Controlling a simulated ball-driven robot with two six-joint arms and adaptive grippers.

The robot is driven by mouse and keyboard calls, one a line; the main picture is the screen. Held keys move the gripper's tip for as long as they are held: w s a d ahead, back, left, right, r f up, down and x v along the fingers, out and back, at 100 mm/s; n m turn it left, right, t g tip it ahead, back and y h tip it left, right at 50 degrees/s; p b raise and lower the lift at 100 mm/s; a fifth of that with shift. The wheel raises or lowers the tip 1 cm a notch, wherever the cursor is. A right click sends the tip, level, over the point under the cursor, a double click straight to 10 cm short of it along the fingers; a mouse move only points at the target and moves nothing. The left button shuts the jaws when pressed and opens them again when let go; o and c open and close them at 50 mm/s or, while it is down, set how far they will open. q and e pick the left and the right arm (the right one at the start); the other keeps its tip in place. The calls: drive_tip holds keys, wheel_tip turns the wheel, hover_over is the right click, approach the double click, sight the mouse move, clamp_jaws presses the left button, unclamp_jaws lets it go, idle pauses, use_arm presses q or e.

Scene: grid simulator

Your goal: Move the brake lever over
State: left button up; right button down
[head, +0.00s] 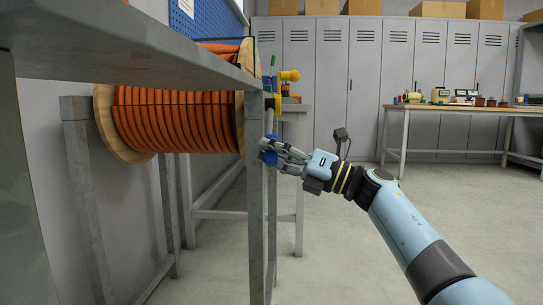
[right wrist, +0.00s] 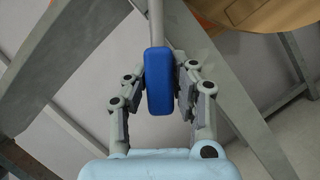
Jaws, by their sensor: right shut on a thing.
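The brake lever shows as a blue grip (head: 268,152) beside the grey frame post in the head view. In the right wrist view its blue grip (right wrist: 159,80) sits upright between the fingers, with a thin grey rod (right wrist: 155,25) running up from it. My right gripper (head: 280,150) comes from the right and is shut on the blue grip; its fingers (right wrist: 160,92) flank the grip on both sides. The lever's pivot is hidden behind the post in the head view. My left gripper is not in view.
A large spool of orange cable (head: 175,118) with wooden flanges hangs in the grey metal frame (head: 257,205). A grey beam (head: 130,55) crosses the upper left. A workbench (head: 450,109) stands before grey lockers (head: 350,75). The floor (head: 340,245) at the right is clear.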

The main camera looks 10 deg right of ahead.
drive_tip(key=c, duration=1.1)
unclamp_jaws()
drive_tip(key=v, duration=1.2)
drive_tip(key=shift+c, duration=0.2)
